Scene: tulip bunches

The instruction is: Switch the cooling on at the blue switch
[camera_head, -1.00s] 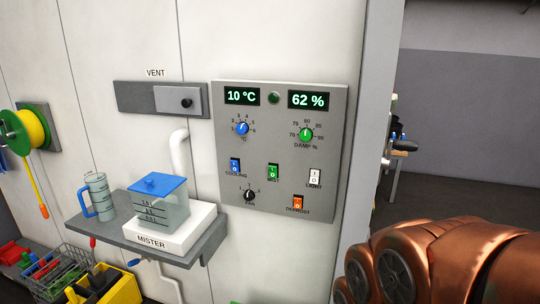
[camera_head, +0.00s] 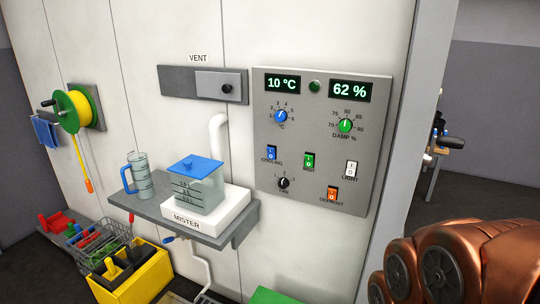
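The blue cooling switch (camera_head: 271,153) is a small rocker on the left of the grey control panel (camera_head: 380,120), above the label COOLING. Which side of it is pressed in is too small to tell. The panel's displays read 10 °C (camera_head: 283,83) and 62 % (camera_head: 347,91). A round green lamp (camera_head: 315,86) between them looks dark. My copper-coloured arm shows at the lower right, apart from the panel. My gripper is not in view.
A grey shelf (camera_head: 235,235) below and left of the panel bears the white mister (camera_head: 232,205) and a jug (camera_head: 140,178). A sliding vent (camera_head: 203,84) is above. A yellow crate (camera_head: 140,292) and wire basket (camera_head: 90,245) stand low left. A doorway opens at right.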

